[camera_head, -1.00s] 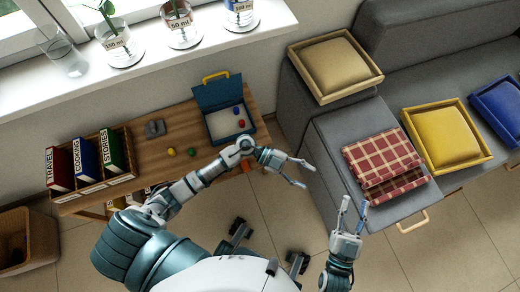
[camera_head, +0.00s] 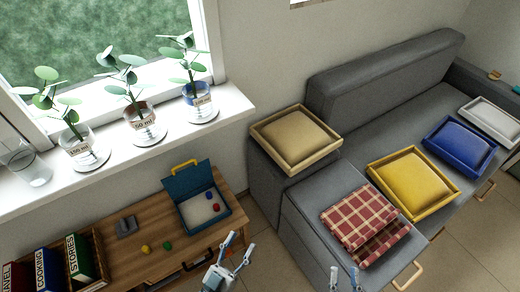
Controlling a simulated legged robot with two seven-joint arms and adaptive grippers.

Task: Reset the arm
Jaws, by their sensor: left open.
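My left gripper (camera_head: 236,250) is at the bottom middle of the head view, in front of the wooden bench and left of the grey sofa. Its fingers are spread and nothing is between them. My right gripper (camera_head: 344,280) shows only as two fingertips at the bottom edge, below the red checked blanket. The fingertips stand apart; the rest of it is cut off by the frame.
A wooden bench (camera_head: 112,254) holds a blue case (camera_head: 188,184), small balls and books (camera_head: 83,258). Potted plants stand on the windowsill (camera_head: 110,165). The sofa (camera_head: 303,227) carries a checked blanket (camera_head: 359,216) and trays with beige (camera_head: 297,139), yellow (camera_head: 412,182) and blue cushions (camera_head: 461,146).

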